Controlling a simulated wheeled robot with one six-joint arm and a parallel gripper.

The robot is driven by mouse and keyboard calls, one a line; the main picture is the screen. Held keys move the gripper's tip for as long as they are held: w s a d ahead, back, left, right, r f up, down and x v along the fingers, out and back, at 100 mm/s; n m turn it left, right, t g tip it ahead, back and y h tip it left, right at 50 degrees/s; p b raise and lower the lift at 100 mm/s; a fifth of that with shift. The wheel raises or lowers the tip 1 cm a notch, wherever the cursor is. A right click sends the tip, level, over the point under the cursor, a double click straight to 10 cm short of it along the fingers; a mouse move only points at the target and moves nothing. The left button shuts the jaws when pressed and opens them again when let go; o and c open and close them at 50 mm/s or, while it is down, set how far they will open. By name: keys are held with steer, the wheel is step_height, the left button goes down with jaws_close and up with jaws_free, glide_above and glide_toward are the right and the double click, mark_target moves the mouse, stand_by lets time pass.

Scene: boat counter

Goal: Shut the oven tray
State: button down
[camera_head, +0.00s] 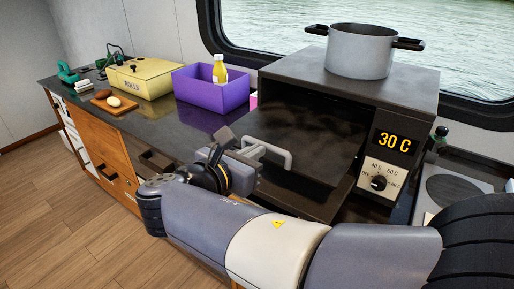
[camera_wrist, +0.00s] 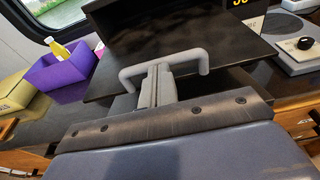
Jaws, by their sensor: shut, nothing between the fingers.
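The dark oven (camera_head: 400,95) stands on the counter with its front open. The oven tray (camera_head: 318,160) sticks out of it toward me, with a grey U-shaped handle (camera_head: 284,158) at its front. In the wrist view the tray (camera_wrist: 225,62) lies beyond the handle (camera_wrist: 190,53). My gripper (camera_head: 250,146) is shut and empty at the handle. In the wrist view its fingertips (camera_wrist: 159,70) meet the handle bar near its middle; I cannot tell whether they touch it. My arm hides part of the tray's front in the head view.
A grey pot (camera_head: 360,52) stands on the oven. A purple box (camera_head: 210,92) with a yellow bottle (camera_head: 219,72) and a yellow rolls box (camera_head: 145,78) stand left on the counter. A hob (camera_head: 455,188) is at the right.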

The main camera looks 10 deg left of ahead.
mark_target(304, 121)
steer(key=shift+w+d+f, duration=0.1)
steer(key=shift+w+d, duration=0.05)
steer(key=shift+w, duration=0.2)
steer(key=r+p+x, duration=0.1)
steer(key=x, duration=0.6)
steer(key=r+p+x, duration=0.2)
steer(key=x, duration=0.6)
steer(key=r+p+x, duration=0.1)
steer(key=x, duration=0.6)
steer(key=shift+w+d+r, duration=0.1)
steer(key=shift+w+d, duration=0.2)
steer(key=shift+w, duration=0.3)
steer(key=shift+s, duration=0.1)
